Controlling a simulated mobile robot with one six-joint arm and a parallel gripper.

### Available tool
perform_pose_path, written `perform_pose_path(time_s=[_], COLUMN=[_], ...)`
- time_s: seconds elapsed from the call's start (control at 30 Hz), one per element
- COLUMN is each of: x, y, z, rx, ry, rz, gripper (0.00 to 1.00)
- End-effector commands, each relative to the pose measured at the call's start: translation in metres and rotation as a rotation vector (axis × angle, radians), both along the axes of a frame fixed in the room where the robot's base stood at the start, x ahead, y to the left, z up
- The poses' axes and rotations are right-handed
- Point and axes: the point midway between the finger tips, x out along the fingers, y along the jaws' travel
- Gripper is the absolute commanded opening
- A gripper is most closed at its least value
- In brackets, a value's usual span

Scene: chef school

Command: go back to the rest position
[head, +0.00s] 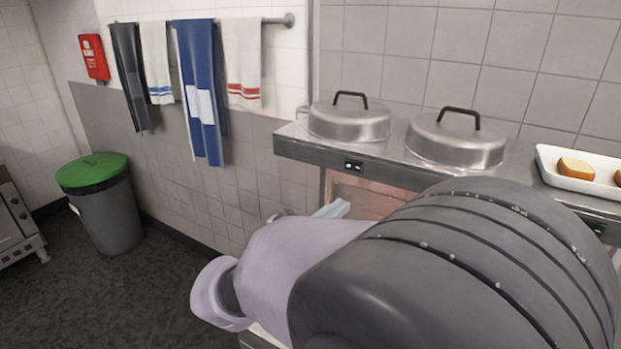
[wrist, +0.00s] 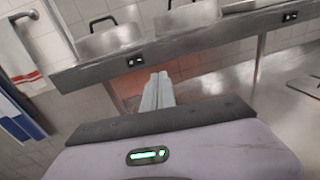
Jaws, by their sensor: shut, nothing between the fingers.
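My gripper (wrist: 158,90) shows in the wrist view with its two pale fingers together and nothing between them. It points toward the front of the steel counter (wrist: 200,52), apart from it as far as I can tell. In the head view my arm fills the lower right and hides most of the gripper; only the pale finger tips (head: 333,209) show past it, below the counter edge.
Two steel lids with black handles, one left (head: 349,119) and one right (head: 456,140), sit on the counter. A white tray (head: 560,178) with bread-like pieces stands at the right. Towels (head: 203,90) hang from a wall rail. A grey bin with a green lid (head: 92,172) stands left; the floor near it is clear.

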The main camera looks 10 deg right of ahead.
Motion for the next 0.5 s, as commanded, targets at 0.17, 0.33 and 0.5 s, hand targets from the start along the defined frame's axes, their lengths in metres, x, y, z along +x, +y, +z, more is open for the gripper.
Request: perform_pose_path(time_s=[0.17, 0.33, 0.5], x=[-0.086, -0.215, -0.246], y=[-0.096, -0.097, -0.027], z=[-0.06, -0.161, -0.185], rx=[0.522, 1.407, 2.09], ry=[-0.095, -0.464, -0.884], rz=[-0.374, -1.002, -1.507], gripper=[0.0, 0.0, 0.0])
